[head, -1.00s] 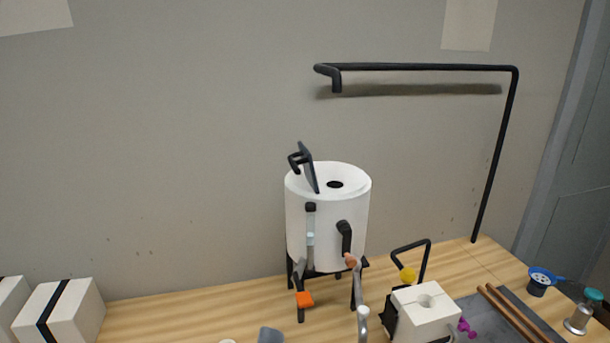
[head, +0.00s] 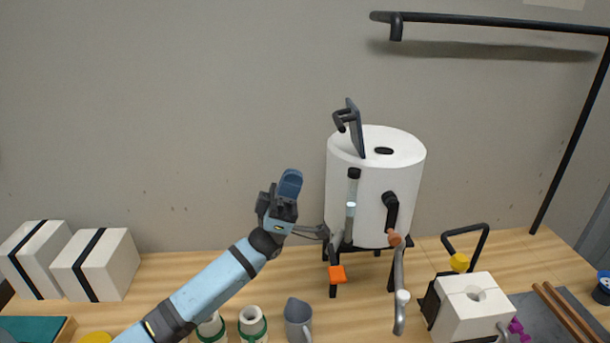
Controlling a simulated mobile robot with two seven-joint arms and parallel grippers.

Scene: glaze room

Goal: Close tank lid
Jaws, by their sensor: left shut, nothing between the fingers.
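The white cylindrical tank (head: 375,205) stands on dark legs on the wooden bench. Its dark lid (head: 355,128) stands upright, open, at the left of the tank's top, with a black handle (head: 342,119) on its left side. A dark round hole (head: 384,151) shows in the tank's top. My left gripper (head: 289,185) is shut and empty, pointing up, to the left of the tank and lower than the lid, apart from both in the picture. My right gripper is not in view.
A black overhead pipe (head: 500,21) crosses at the upper right. A black spout (head: 391,207) and an orange tag (head: 337,274) are at the tank's front. A grey pitcher (head: 298,318) and a white block (head: 473,308) stand in front. White boxes (head: 98,265) stand at the left.

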